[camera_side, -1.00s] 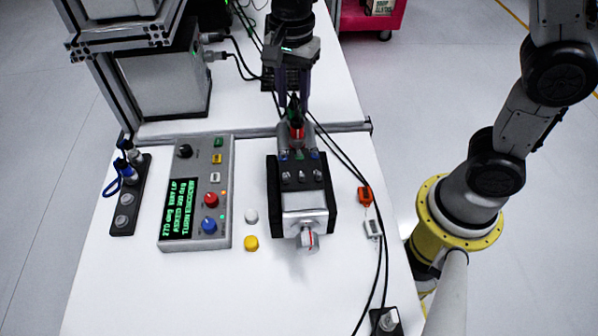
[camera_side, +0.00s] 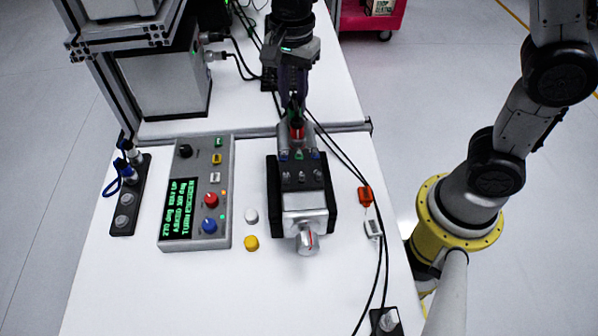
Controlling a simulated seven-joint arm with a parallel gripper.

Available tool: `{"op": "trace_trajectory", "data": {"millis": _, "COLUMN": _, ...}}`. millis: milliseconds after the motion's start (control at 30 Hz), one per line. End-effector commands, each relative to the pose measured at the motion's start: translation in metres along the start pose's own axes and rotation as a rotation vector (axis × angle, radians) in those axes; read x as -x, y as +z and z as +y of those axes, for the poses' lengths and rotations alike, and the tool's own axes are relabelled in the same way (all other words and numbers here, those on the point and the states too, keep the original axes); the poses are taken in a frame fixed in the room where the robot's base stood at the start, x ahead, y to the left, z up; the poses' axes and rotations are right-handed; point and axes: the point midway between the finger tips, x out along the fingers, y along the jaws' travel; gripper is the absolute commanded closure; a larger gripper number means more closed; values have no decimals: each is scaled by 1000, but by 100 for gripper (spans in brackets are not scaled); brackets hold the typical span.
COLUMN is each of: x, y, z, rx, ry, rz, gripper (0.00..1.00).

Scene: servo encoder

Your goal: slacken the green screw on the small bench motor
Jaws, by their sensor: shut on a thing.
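The small bench motor (camera_side: 304,201) is a silver body in a black cradle on the white bench. A small green screw (camera_side: 299,155) sits on its rear part between two blue ones. A silver knob (camera_side: 307,243) with a red line is at its front end. My gripper (camera_side: 294,100) points down behind the motor, its fingers shut on a slim piece with a dark green top and a red band (camera_side: 297,132). The lower end of this piece is at the motor's rear cylinder; I cannot tell whether it touches. The fingers partly hide it.
A grey control box (camera_side: 225,190) with a green-lit screen, buttons and knobs stands left of the motor. White (camera_side: 251,216) and yellow (camera_side: 251,243) caps lie between them. Black cables run down the right, past orange (camera_side: 365,195) and white connectors. A black socket strip (camera_side: 124,210) lies at far left.

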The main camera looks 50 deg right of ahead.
Motion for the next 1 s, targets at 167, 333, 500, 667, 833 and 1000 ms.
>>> {"op": "trace_trajectory", "data": {"millis": 167, "x": 0, "y": 0, "z": 0, "rx": 36, "ry": 0, "rz": 0, "gripper": 100}}
{"op": "trace_trajectory", "data": {"millis": 333, "x": 0, "y": 0, "z": 0, "rx": 235, "ry": 1, "rz": 0, "gripper": 100}}
{"op": "trace_trajectory", "data": {"millis": 500, "x": 0, "y": 0, "z": 0, "rx": 456, "ry": 1, "rz": 0, "gripper": 100}}
{"op": "trace_trajectory", "data": {"millis": 667, "x": 0, "y": 0, "z": 0, "rx": 664, "ry": 1, "rz": 0, "gripper": 100}}
{"op": "trace_trajectory", "data": {"millis": 833, "x": 0, "y": 0, "z": 0, "rx": 884, "ry": 1, "rz": 0, "gripper": 100}}
{"op": "trace_trajectory", "data": {"millis": 1000, "x": 0, "y": 0, "z": 0, "rx": 1048, "ry": 1, "rz": 0, "gripper": 100}}
